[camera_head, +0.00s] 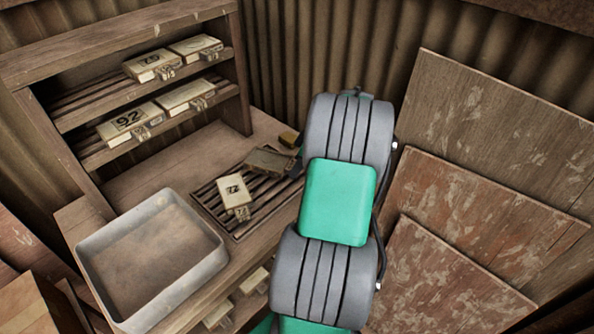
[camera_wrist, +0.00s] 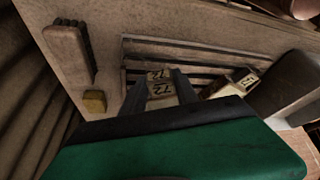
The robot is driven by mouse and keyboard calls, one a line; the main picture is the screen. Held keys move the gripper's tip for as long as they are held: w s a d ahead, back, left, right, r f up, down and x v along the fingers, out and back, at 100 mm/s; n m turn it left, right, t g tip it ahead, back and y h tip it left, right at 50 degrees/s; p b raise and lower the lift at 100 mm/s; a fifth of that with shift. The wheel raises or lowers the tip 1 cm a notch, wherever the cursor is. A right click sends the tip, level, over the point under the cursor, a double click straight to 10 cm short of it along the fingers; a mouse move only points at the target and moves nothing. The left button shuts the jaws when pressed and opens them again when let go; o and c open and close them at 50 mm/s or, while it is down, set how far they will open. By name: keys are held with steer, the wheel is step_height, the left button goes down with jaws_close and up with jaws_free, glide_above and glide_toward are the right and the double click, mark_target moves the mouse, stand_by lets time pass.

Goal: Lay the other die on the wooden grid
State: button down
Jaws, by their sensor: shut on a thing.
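The wooden grid (camera_head: 212,206) lies on the bench; its slats also show in the wrist view (camera_wrist: 205,57). One pale die (camera_head: 232,190) with a dark number, like 72, lies on it; it also shows in the wrist view (camera_wrist: 236,84). My gripper (camera_wrist: 158,88) is shut on the other die (camera_wrist: 160,82), also numbered like 72. In the head view that held die (camera_head: 268,159) is at the far part of the grid, beside the first die and apart from it. I cannot tell whether it touches the slats. My arm hides most of the gripper in the head view.
A grey metal tray (camera_head: 150,252) stands left of the grid. A shelf (camera_head: 95,108) behind it holds several numbered dies. Wooden boards (camera_head: 455,185) lean at the right.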

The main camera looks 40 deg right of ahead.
mark_target(298, 181)
steer(key=f, duration=0.1)
steer(key=f+p, duration=0.1)
steer(key=f, duration=0.1)
steer(key=shift+w+d+f, duration=0.1)
steer(key=shift+w+d, duration=0.1)
steer(key=shift+w, duration=0.15)
steer(key=shift+f, duration=0.5)
steer(key=c, duration=0.9)
jaws_free()
